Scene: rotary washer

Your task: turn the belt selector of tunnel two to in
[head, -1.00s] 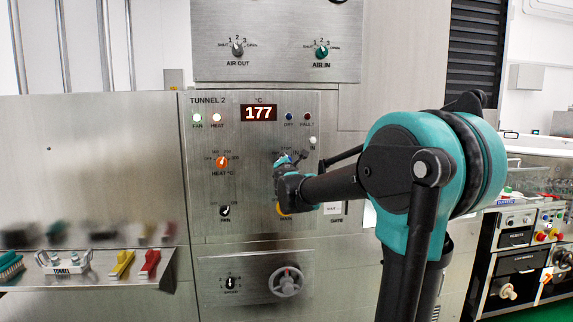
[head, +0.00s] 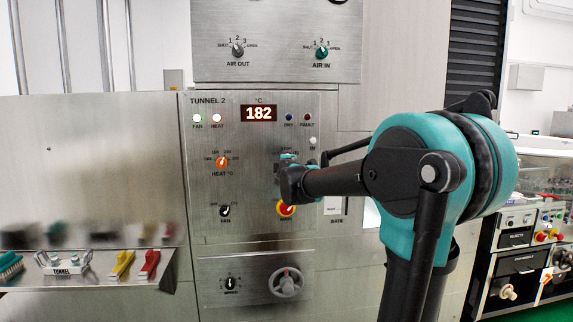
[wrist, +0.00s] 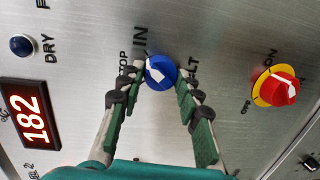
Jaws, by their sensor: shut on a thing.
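The belt selector (wrist: 161,72) of tunnel two is a blue round knob with a white pointer mark, seen in the wrist view. Its pointer faces the upper left of that view, toward the IN label (wrist: 140,39); the STOP label (wrist: 123,63) is partly hidden by a finger. My gripper (wrist: 160,80) has its dark green fingers on both sides of the knob and is shut on it. In the head view my gripper (head: 284,172) reaches the tunnel 2 panel (head: 250,142) and covers most of the knob.
A red and yellow main switch (head: 286,208) sits just below my gripper, with its label ON side shown in the wrist view (wrist: 276,88). The orange heat knob (head: 222,162) and black fan knob (head: 225,211) are to the left. A handwheel (head: 287,282) is lower down.

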